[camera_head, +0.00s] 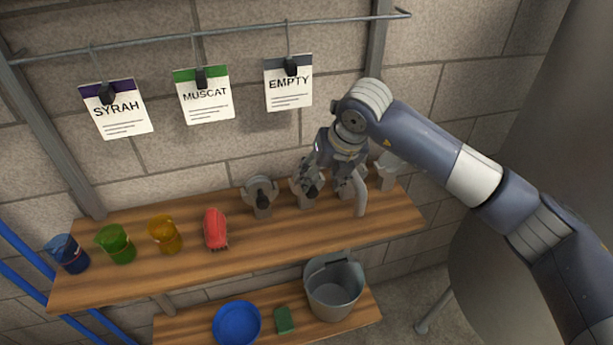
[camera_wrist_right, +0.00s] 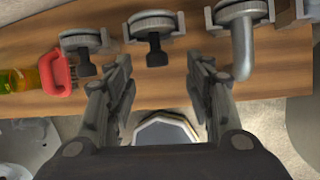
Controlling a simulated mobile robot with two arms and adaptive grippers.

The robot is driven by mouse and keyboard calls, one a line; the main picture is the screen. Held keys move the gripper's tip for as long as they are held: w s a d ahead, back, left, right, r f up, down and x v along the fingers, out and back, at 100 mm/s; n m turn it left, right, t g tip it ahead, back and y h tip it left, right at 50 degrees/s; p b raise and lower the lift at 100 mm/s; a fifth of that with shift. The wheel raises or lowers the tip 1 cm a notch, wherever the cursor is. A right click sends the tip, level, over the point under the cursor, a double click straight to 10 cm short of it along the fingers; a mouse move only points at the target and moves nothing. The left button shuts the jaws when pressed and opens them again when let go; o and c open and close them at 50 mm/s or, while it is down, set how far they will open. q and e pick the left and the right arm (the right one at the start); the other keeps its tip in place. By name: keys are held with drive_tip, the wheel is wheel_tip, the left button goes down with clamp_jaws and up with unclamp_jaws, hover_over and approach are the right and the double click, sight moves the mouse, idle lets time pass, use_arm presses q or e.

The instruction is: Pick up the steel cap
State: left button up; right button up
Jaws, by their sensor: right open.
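Several steel fittings stand in a row on the right half of the wooden upper shelf (camera_head: 285,238). The rightmost one (camera_head: 388,172), pale with a plain rounded top, looks most like the steel cap, but I cannot be sure. My right gripper (camera_head: 312,188) is open and empty, above the row and left of that piece. In the right wrist view its spread fingers (camera_wrist_right: 160,65) have a black-handled valve (camera_wrist_right: 154,30) beyond the gap and a bent steel pipe (camera_wrist_right: 242,45) to the right. The gripper partly hides the middle fittings in the head view. My left gripper is out of view.
Another black-handled valve (camera_head: 261,195), a red brush (camera_head: 215,228), and yellow (camera_head: 165,235), green (camera_head: 117,243) and blue (camera_head: 68,253) jugs stand leftward. A bucket (camera_head: 334,290), blue bowl (camera_head: 237,324) and green sponge (camera_head: 284,320) are below. Labels hang from the rail (camera_head: 240,30).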

sight(314, 190)
drive_tip(key=p+x, duration=0.2)
drive_tip(key=x, duration=0.1)
drive_tip(key=p+x, duration=0.1)
drive_tip(key=x, duration=0.1)
drive_tip(key=shift+s+a+f, duration=0.2)
drive_tip(key=shift+s+a, duration=0.05)
drive_tip(key=shift+w+f, duration=0.1)
drive_tip(key=shift+f, duration=0.15)
drive_tip(key=shift+r, duration=0.1)
clamp_jaws()
